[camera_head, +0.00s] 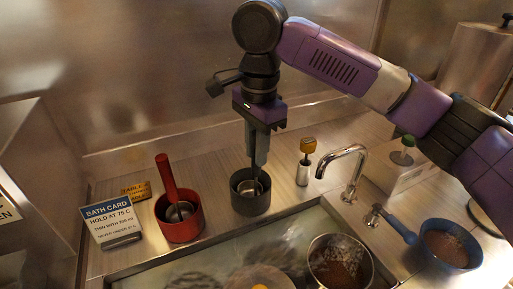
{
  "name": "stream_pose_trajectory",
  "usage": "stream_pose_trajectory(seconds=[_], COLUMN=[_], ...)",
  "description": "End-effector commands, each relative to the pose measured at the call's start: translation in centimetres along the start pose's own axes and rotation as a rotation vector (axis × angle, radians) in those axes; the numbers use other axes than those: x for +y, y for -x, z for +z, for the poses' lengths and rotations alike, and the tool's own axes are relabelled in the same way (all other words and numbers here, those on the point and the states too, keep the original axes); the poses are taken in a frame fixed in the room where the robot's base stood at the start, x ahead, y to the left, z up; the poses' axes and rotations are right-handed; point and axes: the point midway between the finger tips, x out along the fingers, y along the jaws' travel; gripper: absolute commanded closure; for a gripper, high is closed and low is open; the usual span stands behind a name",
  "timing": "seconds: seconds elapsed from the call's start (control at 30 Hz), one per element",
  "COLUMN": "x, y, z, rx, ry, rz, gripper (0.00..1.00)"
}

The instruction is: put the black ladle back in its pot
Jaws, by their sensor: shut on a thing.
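My gripper (258,158) points straight down above the dark grey pot (250,203) at the middle of the counter. It is shut on the thin upper part of the black ladle (254,176). The ladle is upright, and its lower end is inside the dark pot's opening. I cannot tell whether the ladle touches the pot's floor. My fingers hide most of its handle.
A red pot (180,228) with a red-handled ladle (167,178) stands to the left, beside a bath card (112,220). A sink (150,278) lies in front, holding a pan (340,262). The tap (345,160) and a blue pan (450,245) are right.

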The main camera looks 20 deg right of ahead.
Motion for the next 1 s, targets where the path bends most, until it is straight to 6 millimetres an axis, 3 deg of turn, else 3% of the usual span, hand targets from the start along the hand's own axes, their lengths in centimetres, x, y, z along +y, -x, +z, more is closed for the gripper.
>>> stream_pose_trajectory(seconds=[0.03,0.1,0.13,0.53,0.67,1.0], x=[0.0,0.0,0.0,0.0,-0.1,-0.1], y=[0.0,0.0,0.0,0.5,2.3,9.3], z=[0.0,0.0,0.0,0.0,0.1,-0.1], rx=[0.0,0.0,0.0,0.0,-0.001,0.003], ry=[0.001,0.001,0.001,0.001,0.001,0.0], rz=[0.0,0.0,0.0,-0.001,-0.002,-0.001], gripper=[0.74,0.6,0.58,0.58,0.58,0.58])
